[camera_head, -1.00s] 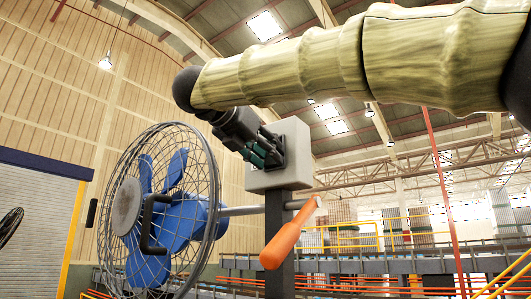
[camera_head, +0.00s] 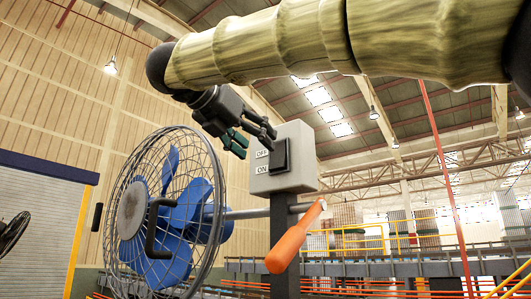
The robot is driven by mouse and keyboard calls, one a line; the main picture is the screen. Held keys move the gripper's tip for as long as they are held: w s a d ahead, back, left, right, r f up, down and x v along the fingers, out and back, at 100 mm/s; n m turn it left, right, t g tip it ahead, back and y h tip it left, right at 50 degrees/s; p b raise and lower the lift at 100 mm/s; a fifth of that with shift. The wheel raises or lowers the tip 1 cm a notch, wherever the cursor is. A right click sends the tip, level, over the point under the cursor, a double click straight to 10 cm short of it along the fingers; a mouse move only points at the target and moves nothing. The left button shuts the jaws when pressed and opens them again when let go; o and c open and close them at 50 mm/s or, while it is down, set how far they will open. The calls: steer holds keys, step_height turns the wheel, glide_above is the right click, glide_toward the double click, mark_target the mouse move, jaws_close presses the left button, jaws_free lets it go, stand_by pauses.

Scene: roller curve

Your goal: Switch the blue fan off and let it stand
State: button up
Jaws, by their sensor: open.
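The blue fan (camera_head: 168,222) sits inside a round wire cage at lower left, joined by a grey bar to a dark post. A black crank-like handle (camera_head: 154,228) shows in front of its hub. On the post is a grey switch box (camera_head: 298,143) marked OFF above and ON below, with a black rocker (camera_head: 280,157) on its face. Which end of the rocker is pressed in I cannot tell.
An orange handle (camera_head: 288,248) slants down from the post below the box. A second fan (camera_head: 12,235) shows at the far left edge. Conveyors and yellow railings (camera_head: 360,236) stand behind at right.

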steer(key=v, duration=0.4)
steer(key=shift+s+a, duration=0.25)
steer(key=shift+s, duration=0.1)
steer(key=shift+a, duration=0.1)
stand_by(0.3)
